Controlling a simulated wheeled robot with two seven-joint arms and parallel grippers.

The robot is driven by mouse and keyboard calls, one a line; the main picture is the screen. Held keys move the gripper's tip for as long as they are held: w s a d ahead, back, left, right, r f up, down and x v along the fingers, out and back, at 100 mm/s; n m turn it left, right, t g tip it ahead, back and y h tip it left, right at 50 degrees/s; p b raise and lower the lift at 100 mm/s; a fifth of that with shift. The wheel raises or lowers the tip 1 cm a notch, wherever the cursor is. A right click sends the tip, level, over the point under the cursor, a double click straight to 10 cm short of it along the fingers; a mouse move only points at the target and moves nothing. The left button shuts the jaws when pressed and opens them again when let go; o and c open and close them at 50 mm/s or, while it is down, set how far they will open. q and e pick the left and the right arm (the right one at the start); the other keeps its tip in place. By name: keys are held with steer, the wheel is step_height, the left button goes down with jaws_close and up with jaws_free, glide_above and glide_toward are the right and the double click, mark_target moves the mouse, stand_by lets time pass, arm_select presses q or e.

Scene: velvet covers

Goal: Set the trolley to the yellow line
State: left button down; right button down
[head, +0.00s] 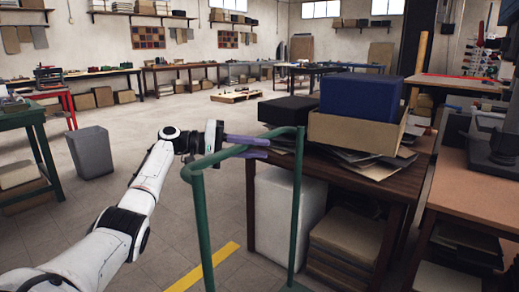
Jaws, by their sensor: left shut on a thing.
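The green trolley (203,230) stands in the lower middle, its tubular handle facing me; its lower part is cut off by the picture edge. My left gripper (258,147), with purple fingers, is shut on the handle's upper bar. The yellow line (227,251) runs slantwise on the floor at the bottom, partly behind the trolley's left post. How far the trolley's base is from the line cannot be told. My right gripper is not in view.
A dark wooden table (412,172) stands right behind the trolley, bearing a cardboard box (345,133) with a blue block (360,97). A grey bin (91,152) stands left. Open floor lies at the middle left.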

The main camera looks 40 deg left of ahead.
arm_select(q)
steer(key=c, duration=1.6)
jaws_free()
steer(key=shift+o, duration=0.2)
steer(key=v, duration=1)
steer(key=shift+s+a, duration=0.1)
steer(key=shift+a, duration=0.05)
